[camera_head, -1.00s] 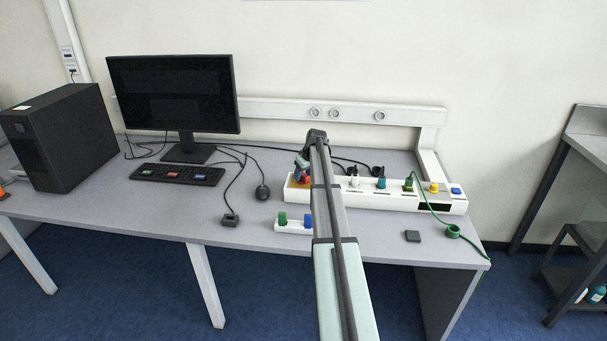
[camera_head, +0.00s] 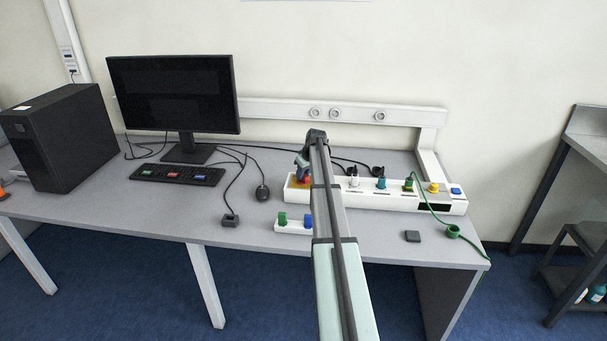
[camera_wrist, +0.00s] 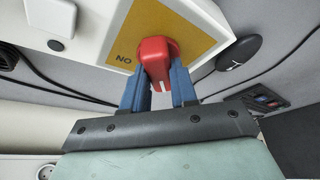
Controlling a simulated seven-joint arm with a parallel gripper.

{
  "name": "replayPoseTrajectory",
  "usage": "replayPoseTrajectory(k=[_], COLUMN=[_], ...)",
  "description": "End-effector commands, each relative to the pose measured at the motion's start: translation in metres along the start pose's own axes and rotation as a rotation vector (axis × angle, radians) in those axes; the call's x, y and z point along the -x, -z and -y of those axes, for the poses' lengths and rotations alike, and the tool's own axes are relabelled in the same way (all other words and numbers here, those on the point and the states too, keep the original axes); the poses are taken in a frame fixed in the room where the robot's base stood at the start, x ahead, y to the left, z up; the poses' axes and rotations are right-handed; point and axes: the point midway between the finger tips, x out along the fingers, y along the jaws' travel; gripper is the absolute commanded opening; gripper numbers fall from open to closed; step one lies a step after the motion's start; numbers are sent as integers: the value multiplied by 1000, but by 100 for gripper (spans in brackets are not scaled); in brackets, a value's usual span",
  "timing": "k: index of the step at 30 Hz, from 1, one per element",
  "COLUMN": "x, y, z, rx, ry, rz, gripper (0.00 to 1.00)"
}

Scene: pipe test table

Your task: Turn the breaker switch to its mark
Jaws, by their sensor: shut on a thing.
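The breaker switch is a red knob (camera_wrist: 157,60) on a yellow plate (camera_wrist: 190,22) at the end of a white panel. It bears a short white line on its end. In the head view my gripper (camera_head: 303,168) is at the left end of the panel (camera_head: 400,199), and my arm hides part of the panel and most of the knob. I cannot make out the target mark.
Other knobs and plugs, including a teal one (camera_head: 381,183) and a yellow one (camera_head: 433,188), stand along the panel. A small white block (camera_head: 292,227) with green and blue parts sits in front. A mouse (camera_head: 262,192), keyboard (camera_head: 178,175) and monitor (camera_head: 172,95) are left.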

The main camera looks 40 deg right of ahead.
Motion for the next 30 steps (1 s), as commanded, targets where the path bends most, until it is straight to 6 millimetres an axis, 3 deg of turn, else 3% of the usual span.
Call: replayPoseTrajectory(k=[8,30], x=[-2,-4], y=[-3,-1], z=[2,6], rx=[-128,-764], ry=[-52,-319], rz=[6,10], gripper=[0,0])
